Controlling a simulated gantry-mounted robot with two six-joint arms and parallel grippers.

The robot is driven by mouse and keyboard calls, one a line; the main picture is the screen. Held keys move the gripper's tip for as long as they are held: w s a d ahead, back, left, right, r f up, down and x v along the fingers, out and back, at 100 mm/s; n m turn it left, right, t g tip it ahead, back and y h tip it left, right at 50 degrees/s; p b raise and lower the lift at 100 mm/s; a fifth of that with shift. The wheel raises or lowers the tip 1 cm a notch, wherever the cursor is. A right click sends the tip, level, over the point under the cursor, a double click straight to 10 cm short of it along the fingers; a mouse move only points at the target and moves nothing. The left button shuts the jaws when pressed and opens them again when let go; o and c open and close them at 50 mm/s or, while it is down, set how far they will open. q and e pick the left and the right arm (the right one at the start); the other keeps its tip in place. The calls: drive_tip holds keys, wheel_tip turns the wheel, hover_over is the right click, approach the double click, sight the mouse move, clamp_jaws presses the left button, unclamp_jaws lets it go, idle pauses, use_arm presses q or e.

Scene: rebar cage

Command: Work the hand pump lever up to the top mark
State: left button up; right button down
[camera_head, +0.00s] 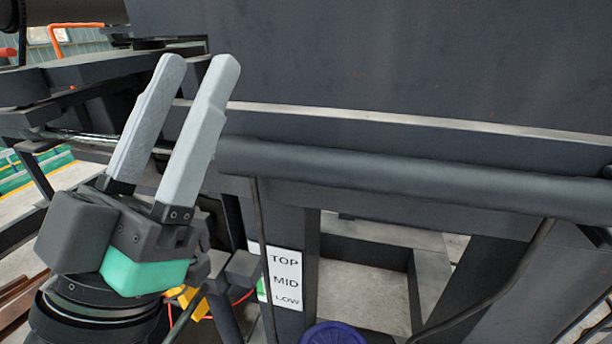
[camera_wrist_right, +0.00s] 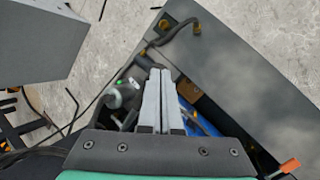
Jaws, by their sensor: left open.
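A white label (camera_head: 285,279) marked TOP, MID and LOW is fixed to a dark upright post in the head view. I cannot make out for certain which part is the hand pump lever. My left gripper (camera_head: 198,62) is open and empty, its two pale fingers pointing up, above and left of the label. My right gripper (camera_wrist_right: 160,72) shows in the right wrist view with its pale fingers side by side and closed together. I see nothing held between them. They point toward a cluttered dark opening; the right gripper is not visible in the head view.
A thick dark horizontal bar (camera_head: 400,176) crosses below a large dark panel (camera_head: 400,60). A blue round object (camera_head: 333,335) is at the bottom edge. In the right wrist view, an orange-tipped part (camera_wrist_right: 289,166) is at lower right and a grey panel (camera_wrist_right: 240,65) at right.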

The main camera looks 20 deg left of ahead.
drive_tip(key=shift+s+d+f+b, duration=0.1)
drive_tip(key=shift+s+f+b, duration=0.15)
drive_tip(key=shift+f+b, duration=0.35)
drive_tip(key=shift+f, duration=0.15)
drive_tip(key=shift+s+f+b, duration=0.25)
drive_tip(key=shift+f+b, duration=0.15)
drive_tip(key=shift+f, duration=0.15)
drive_tip(key=shift+s+f+b, duration=0.25)
drive_tip(key=shift+f+b, duration=0.25)
drive_tip(key=shift+f, duration=0.15)
